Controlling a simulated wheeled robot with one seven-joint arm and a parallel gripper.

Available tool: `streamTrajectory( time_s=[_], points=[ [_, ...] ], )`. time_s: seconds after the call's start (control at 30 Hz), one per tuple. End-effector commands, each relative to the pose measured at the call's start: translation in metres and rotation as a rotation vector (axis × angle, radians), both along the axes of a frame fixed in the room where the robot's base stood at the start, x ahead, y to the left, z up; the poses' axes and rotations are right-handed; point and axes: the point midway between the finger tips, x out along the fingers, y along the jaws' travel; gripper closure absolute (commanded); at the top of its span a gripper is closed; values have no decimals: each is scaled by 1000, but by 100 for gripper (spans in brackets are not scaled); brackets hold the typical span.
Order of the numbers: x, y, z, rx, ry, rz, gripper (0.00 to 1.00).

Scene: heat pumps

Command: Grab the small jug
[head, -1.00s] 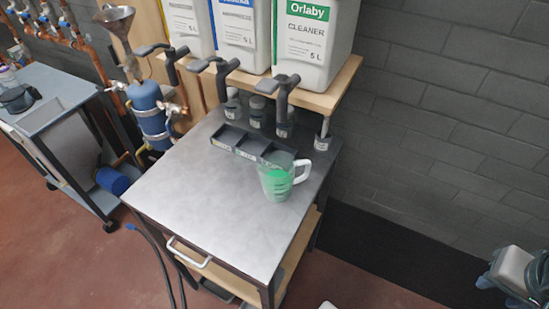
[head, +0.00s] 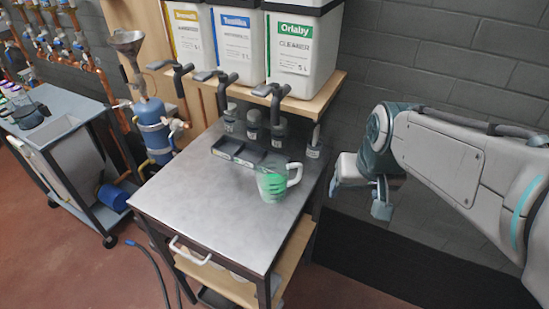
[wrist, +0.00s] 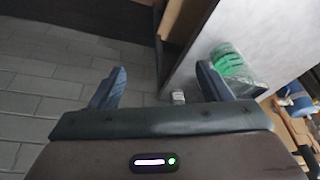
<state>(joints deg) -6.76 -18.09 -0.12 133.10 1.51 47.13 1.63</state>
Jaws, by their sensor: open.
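The small jug (head: 271,183) is clear with green markings and a pale handle on its right side. It stands upright on the right part of the metal table top in the head view. In the wrist view the jug (wrist: 230,63) shows beyond the right finger. My gripper (head: 366,196) is to the right of the table, apart from the jug, and points downward. In the wrist view my gripper (wrist: 160,88) has its two fingers wide apart with nothing between them.
A dark divided tray (head: 236,152) sits just behind the jug. Pump taps (head: 278,95) hang over the table's back from large white canisters (head: 302,50) on a wooden shelf. The front of the metal table (head: 200,205) is clear. A grey cart (head: 62,125) stands at the left.

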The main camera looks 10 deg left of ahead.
Motion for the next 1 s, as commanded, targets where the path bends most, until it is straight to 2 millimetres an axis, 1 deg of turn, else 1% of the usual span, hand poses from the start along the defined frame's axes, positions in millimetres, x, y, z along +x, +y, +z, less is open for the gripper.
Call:
streamTrajectory(
  time_s=[0.03, 0.1, 0.2, 0.3, 0.4, 0.53, 0.8, 0.9, 1.0],
  points=[
    [22, 16, 2, 8, -7, 28, 29],
    [48, 37, 5, 23, -23, 58, 29],
    [78, 66, 6, 41, -44, 95, 29],
    [99, 88, 5, 54, -59, 120, 29],
    [111, 102, 4, 63, -68, 133, 29],
    [119, 110, -5, 68, -70, 138, 29],
    [136, 118, -52, 66, -68, 139, 29],
    [142, 120, -64, 66, -69, 139, 29],
    [145, 121, -72, 67, -71, 138, 29]
  ],
)
